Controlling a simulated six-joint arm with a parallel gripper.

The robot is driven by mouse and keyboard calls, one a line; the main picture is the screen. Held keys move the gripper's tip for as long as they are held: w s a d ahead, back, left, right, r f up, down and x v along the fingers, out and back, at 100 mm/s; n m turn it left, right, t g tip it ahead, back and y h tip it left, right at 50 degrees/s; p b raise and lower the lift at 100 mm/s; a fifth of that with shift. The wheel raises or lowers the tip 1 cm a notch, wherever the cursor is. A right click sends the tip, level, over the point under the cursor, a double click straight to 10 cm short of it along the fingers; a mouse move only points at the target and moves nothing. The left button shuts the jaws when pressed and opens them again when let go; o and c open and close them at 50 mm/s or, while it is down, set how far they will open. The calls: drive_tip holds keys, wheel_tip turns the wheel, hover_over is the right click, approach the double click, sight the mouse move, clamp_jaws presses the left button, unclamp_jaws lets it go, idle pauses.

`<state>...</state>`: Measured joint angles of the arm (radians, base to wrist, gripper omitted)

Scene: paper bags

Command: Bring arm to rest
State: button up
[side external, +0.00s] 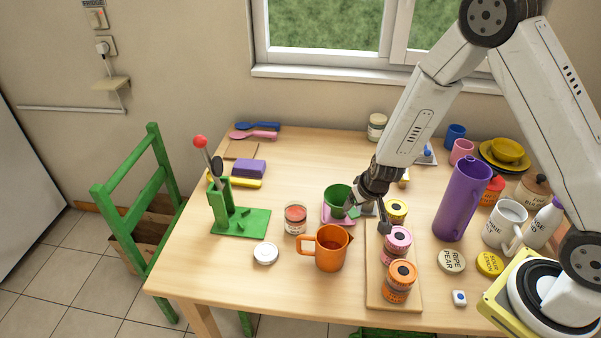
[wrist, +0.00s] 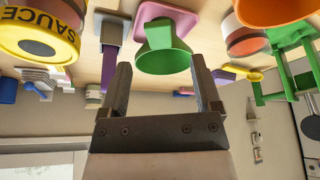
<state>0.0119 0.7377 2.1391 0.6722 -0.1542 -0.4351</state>
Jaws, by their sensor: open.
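My gripper (side external: 367,214) is open, low over the middle of the table (side external: 225,275). Its two fingers also show in the wrist view (wrist: 160,62), with nothing held between them. A green cup-like piece (side external: 336,194) stands on a pink base (side external: 331,216) just left of my gripper. In the wrist view the green piece (wrist: 163,50) appears between and beyond the fingertips; whether they touch it is unclear. My forearm comes down from the upper right.
An orange jug (side external: 327,250) stands in front of my gripper. A tall purple pitcher (side external: 462,200) stands further right.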

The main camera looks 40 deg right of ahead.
drive_tip(key=s+a+r+n+g+y, duration=0.1)
drive_tip(key=s+a+r+n, duration=0.1)
drive_tip(key=s+r, duration=1.1)
drive_tip(key=shift+s+r+n+g, duration=0.4)
drive_tip(key=shift+r+n, duration=0.1)
drive_tip(key=shift+r, duration=0.25)
